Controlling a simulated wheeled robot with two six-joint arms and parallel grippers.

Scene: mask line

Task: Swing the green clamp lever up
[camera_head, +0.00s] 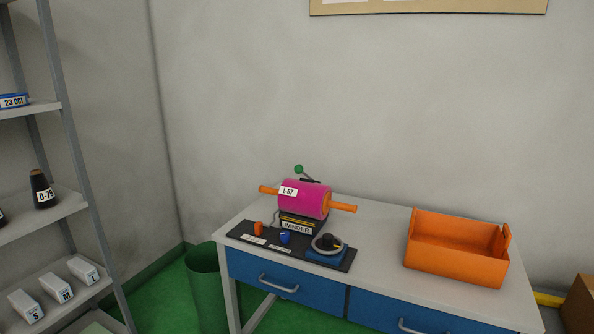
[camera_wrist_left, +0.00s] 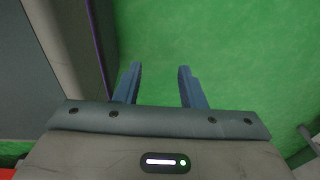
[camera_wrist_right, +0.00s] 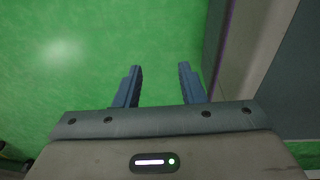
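The green clamp lever is a small green ball knob (camera_head: 298,169) on a short dark arm, at the back of the winder (camera_head: 297,227) on the table. It stands just above a magenta roll (camera_head: 309,200) labelled L-67 with an orange bar through it. My left gripper (camera_wrist_left: 158,82) is open and empty over the green floor in the left wrist view. My right gripper (camera_wrist_right: 160,80) is open and empty over the green floor in the right wrist view. Neither gripper shows in the head view, and both are away from the lever.
The winder's dark base carries an orange knob (camera_head: 258,228), a blue knob (camera_head: 285,237) and a round dial (camera_head: 327,243). An orange bin (camera_head: 456,260) stands at the table's right. A shelf (camera_head: 75,205) stands at the left, a green bin (camera_head: 204,285) beside the table (camera_head: 375,245).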

